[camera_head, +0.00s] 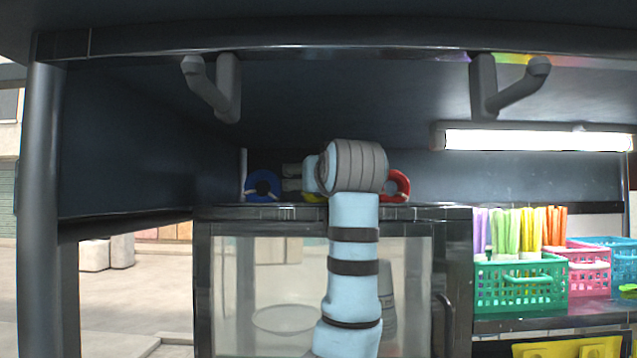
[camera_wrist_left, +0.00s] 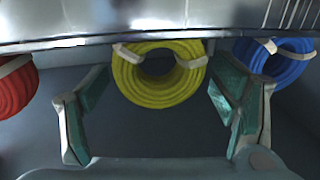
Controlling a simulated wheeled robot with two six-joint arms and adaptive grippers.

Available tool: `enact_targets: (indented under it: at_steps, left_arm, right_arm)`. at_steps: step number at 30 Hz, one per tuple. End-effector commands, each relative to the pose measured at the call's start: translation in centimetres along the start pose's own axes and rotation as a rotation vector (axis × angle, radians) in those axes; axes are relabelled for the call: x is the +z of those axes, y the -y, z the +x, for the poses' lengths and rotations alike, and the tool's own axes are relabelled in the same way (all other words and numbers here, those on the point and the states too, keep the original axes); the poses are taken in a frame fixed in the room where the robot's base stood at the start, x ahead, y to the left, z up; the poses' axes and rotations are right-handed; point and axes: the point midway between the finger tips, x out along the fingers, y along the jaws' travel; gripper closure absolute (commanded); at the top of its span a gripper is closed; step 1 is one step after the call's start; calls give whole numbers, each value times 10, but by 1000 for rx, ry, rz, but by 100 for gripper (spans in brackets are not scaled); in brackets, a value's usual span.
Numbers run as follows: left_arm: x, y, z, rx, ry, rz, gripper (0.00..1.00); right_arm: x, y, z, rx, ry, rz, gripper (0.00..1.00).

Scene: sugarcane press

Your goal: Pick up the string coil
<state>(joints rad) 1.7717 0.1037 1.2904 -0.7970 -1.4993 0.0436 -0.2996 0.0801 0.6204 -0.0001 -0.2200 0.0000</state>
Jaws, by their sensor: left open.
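A yellow string coil (camera_wrist_left: 160,88) with white ties lies in the upper middle of the left wrist view. In the head view only a sliver of this yellow coil (camera_head: 312,197) shows on the shelf behind my arm. A blue coil (camera_head: 263,184) sits to its left and a red coil (camera_head: 398,185) to its right; in the wrist view the blue coil (camera_wrist_left: 275,62) is at right and the red coil (camera_wrist_left: 16,86) at left. My left gripper (camera_wrist_left: 160,76) is open, its fingers on either side of the yellow coil in the picture. I cannot tell whether they touch it. My right gripper is not in view.
The coils sit on top of a glass-fronted cabinet (camera_head: 230,212), under a dark canopy with two hooks (camera_head: 223,90) (camera_head: 487,88). A lit lamp (camera_head: 530,140) is at right. Green (camera_head: 515,288) and pink (camera_head: 590,278) baskets stand on the right shelf.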

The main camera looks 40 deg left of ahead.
Motion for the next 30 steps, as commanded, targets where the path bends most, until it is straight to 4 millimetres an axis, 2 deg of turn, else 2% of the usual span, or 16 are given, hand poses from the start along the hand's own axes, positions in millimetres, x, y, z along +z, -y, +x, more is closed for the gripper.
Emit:
enact_targets:
  at_steps: [2, 11, 23, 28, 30]
  left_arm:
    - [2, 0, 0, 0, 0, 0, 21]
    - [2, 0, -1, 0, 0, 0, 69]
    - [0, 0, -1, 0, 0, 0, 69]
    - [-12, 0, -1, 0, 0, 0, 69]
    - [-12, -1, -11, 2, -3, 0, 69]
  right_arm:
    - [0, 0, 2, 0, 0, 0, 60]
    - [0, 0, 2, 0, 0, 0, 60]
    - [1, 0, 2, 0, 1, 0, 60]
    - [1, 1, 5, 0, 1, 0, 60]
    - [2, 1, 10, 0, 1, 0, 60]
